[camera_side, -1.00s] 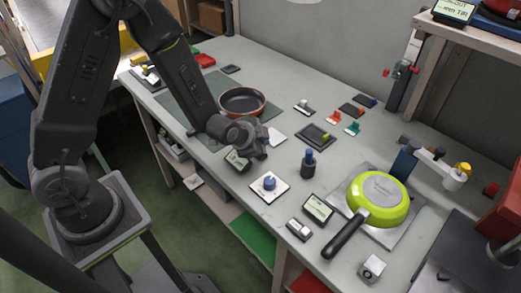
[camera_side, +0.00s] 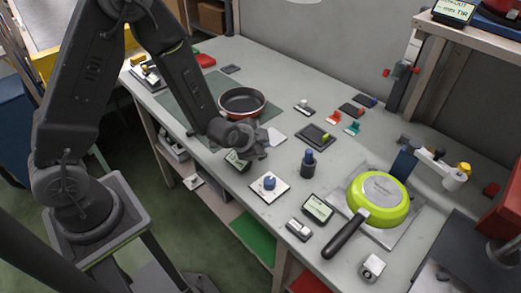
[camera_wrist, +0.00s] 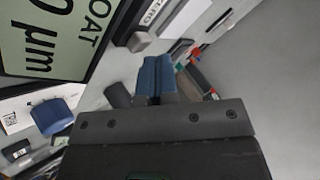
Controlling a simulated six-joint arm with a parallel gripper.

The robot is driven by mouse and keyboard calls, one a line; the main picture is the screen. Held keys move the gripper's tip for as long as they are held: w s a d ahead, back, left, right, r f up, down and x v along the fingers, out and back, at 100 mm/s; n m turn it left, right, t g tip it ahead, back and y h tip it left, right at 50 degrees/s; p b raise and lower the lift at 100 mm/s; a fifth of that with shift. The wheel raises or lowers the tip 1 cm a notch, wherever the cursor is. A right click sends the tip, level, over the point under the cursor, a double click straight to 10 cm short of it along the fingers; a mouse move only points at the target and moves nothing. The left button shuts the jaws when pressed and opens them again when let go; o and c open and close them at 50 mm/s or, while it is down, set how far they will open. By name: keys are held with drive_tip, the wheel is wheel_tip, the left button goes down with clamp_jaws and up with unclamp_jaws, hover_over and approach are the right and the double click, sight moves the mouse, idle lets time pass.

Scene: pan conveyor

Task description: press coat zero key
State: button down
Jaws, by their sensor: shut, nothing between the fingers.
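In the wrist view a grey key (camera_wrist: 139,41) sits on a pale block marked with part of the word "ZERO". Beside it a large display (camera_wrist: 45,40) reads "COAT" and "0 µm", cut off by the frame edge. My gripper (camera_wrist: 157,62) is shut and empty, its blue fingertips together, apart from the key in the picture. In the side view my gripper (camera_side: 262,146) hangs low over the bench, beside a small display (camera_side: 238,161). I cannot tell which side-view block is the zero key.
A blue knob on a white plate (camera_side: 281,194) and a dark-blue bottle (camera_side: 308,164) stand near my gripper. A green pan (camera_side: 378,200) lies to the right, its handle toward the front. A dark pan (camera_side: 242,103) lies behind. Small fixtures crowd the bench.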

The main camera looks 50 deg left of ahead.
drive_tip(key=shift+f, duration=0.5)
idle(0.8)
drive_tip(key=shift+r, duration=0.9)
drive_tip(key=shift+r, duration=2.55)
